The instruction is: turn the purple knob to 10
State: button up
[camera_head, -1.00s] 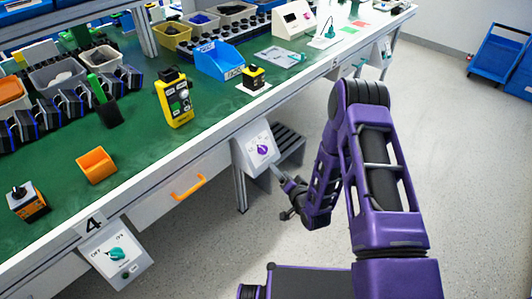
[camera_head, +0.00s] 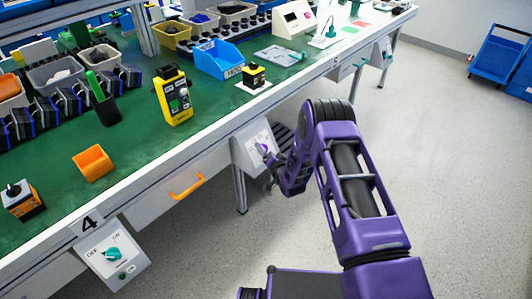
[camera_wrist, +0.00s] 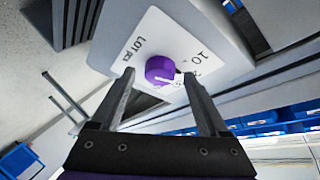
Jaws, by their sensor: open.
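The purple knob (camera_wrist: 161,70) sits on a white panel (camera_wrist: 135,38) with printed markings. In the wrist view a "10" is printed to the upper right of the knob, and other lettering is at its left. My gripper (camera_wrist: 160,82) is open, with one dark finger on each side of the knob in that view. I cannot tell whether the fingers touch it. In the head view my gripper (camera_head: 264,152) is in front of the panel (camera_head: 252,143) and mostly covers the knob.
The panel hangs below the front edge of the green bench (camera_head: 140,143). A second panel with a green knob (camera_head: 113,254) hangs at the lower left, under the label 4. An orange drawer handle (camera_head: 186,187) lies between them. Open floor (camera_head: 450,180) is at the right.

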grip_shut()
dwell(0.3)
jog(key=shift+n, duration=0.3)
jog(key=shift+w+d+f+n+y, duration=0.1)
jog(key=shift+n+y, duration=0.65)
jog(key=shift+n, duration=0.7)
jog(key=shift+s+d+f+n+y, duration=0.15)
jog(key=shift+n+y, duration=0.65)
jog(key=shift+n, duration=0.7)
jog(key=shift+w+d+n+y, duration=0.15)
jog(key=shift+n+y, duration=0.6)
jog(key=shift+n, duration=0.7)
grip_release()
jog(key=shift+a, duration=0.1)
